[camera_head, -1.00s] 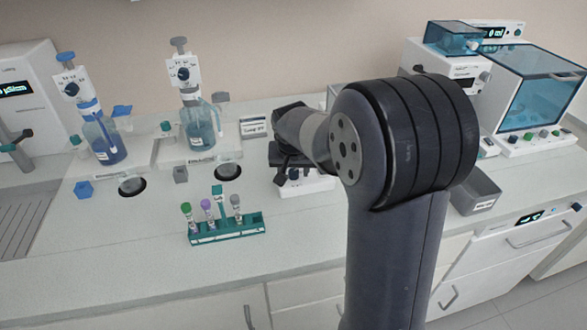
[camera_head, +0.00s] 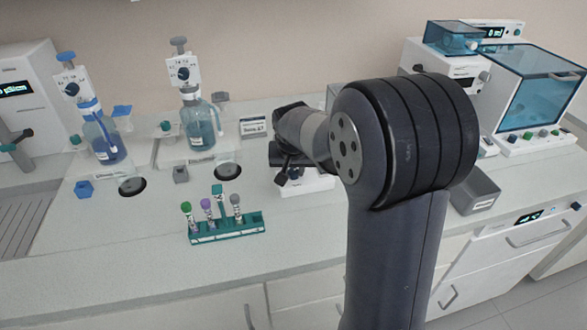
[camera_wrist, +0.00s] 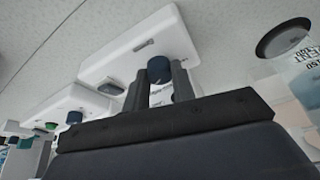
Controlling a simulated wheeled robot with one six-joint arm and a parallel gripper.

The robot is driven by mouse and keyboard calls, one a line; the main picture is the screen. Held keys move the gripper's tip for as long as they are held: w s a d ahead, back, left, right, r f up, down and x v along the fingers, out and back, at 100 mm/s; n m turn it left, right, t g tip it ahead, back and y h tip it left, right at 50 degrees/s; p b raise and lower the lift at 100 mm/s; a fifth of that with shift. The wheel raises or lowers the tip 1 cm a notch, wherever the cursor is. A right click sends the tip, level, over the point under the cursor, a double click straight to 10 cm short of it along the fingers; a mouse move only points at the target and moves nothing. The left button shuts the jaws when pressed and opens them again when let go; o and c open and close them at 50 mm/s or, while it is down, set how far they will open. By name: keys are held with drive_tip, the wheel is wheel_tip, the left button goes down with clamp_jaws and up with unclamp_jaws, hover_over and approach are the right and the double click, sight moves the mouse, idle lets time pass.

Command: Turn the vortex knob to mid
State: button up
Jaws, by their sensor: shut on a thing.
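The vortex device is a white box (camera_head: 316,184) on the bench, mostly hidden behind my arm in the head view. In the wrist view its white body (camera_wrist: 118,62) shows near the top. A dark blue round knob (camera_wrist: 160,70) is on its front. My gripper (camera_wrist: 160,82) has its two dark fingers on either side of this knob and is shut on it. In the head view my gripper (camera_head: 284,172) is at the front of the white box, partly hidden by my wrist. The knob's pointer setting cannot be made out.
A green rack (camera_head: 228,231) with several capped tubes stands left of my gripper. Two dispenser bottles (camera_head: 203,128) stand behind it. A grey bin (camera_head: 476,192) and a blue-windowed machine (camera_head: 540,90) are at right. The bench front left is clear.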

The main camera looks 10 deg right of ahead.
drive_tip(key=n+y, duration=0.1)
drive_tip(key=n, duration=0.1)
drive_tip(key=shift+d+n, duration=0.15)
drive_tip(key=shift+n, duration=0.25)
drive_tip(key=n+y, duration=0.1)
drive_tip(key=n, duration=0.2)
drive_tip(key=shift+d+f+n+y+b, duration=0.1)
drive_tip(key=shift+n+y+b, duration=0.2)
drive_tip(key=shift+b, duration=0.05)
drive_tip(key=n+y+b, duration=0.1)
drive_tip(key=n, duration=0.1)
drive_tip(key=n+g+b, duration=0.1)
drive_tip(key=n, duration=0.2)
drive_tip(key=shift+w+d+y, duration=0.1)
drive_tip(key=shift+y, duration=0.3)
drive_tip(key=o, duration=1)
drive_tip(key=shift+r, duration=0.2)
